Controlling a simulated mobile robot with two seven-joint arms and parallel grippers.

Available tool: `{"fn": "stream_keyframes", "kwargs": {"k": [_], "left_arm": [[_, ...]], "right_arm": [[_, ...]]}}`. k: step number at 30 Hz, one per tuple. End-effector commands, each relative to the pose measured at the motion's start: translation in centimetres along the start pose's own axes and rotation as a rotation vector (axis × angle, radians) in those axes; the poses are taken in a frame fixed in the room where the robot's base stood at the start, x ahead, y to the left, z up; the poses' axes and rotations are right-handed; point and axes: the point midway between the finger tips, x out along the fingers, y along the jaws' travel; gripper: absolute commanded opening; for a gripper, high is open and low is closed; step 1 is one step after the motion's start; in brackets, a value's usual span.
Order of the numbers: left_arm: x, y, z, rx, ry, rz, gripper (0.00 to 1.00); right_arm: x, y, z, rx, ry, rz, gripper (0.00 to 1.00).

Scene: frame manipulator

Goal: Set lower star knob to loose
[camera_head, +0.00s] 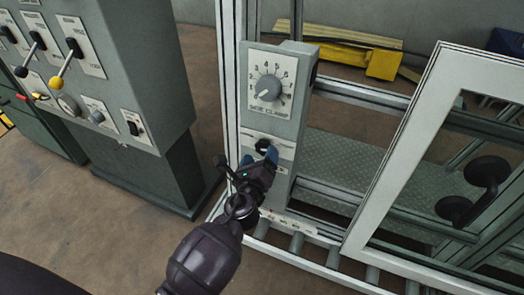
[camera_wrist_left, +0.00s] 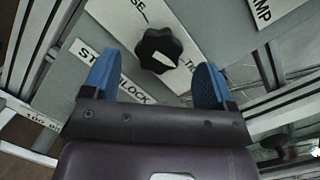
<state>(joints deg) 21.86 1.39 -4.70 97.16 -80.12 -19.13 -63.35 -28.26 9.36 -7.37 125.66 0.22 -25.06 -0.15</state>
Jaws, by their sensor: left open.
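The lower star knob (camera_head: 263,146) is a black lobed knob on the grey post, below the numbered dial. In the left wrist view the star knob (camera_wrist_left: 158,45) has a white pointer mark aimed down-right, toward a label starting "TI". A label ending in "SE" lies up-left of it. My left gripper (camera_head: 259,157) is open in front of the post. Its blue fingers (camera_wrist_left: 158,66) stand on either side of the knob, with gaps to it in the wrist view. Whether they touch the post is unclear. My right gripper is not in view.
The side clamp dial (camera_head: 268,87) sits above on the same post. A grey control cabinet (camera_head: 120,60) with levers stands at left. A light metal frame (camera_head: 392,165) with black handles (camera_head: 487,172) is at right. Rollers (camera_head: 334,257) run below.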

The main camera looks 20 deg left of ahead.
Motion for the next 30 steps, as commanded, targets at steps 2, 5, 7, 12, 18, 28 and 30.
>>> {"fn": "stream_keyframes", "kwargs": {"k": [2, 5, 7, 12, 18, 28, 30], "left_arm": [[1.0, 0.1, -0.1, 0.001, 0.001, 0.000, 0.79], [1.9, 0.1, 0.0, 0.001, 0.000, 0.000, 0.79], [2.3, 0.1, 0.0, 0.000, 0.000, 0.001, 0.79], [2.7, 0.1, 0.0, -0.001, 0.000, 0.001, 0.79], [2.7, 0.1, 0.0, -0.001, 0.000, 0.001, 0.79], [2.6, 0.1, 0.0, -0.001, 0.000, 0.001, 0.30], [2.6, 0.1, 0.0, -0.002, 0.000, 0.001, 0.30]], "right_arm": [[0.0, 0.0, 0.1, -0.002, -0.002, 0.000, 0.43], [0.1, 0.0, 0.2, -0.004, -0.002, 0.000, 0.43], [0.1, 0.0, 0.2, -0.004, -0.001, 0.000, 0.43], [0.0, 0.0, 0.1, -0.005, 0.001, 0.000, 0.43], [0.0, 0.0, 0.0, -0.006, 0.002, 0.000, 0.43], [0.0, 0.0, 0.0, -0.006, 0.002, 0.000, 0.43], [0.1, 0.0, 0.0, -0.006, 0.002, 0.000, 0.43]]}}
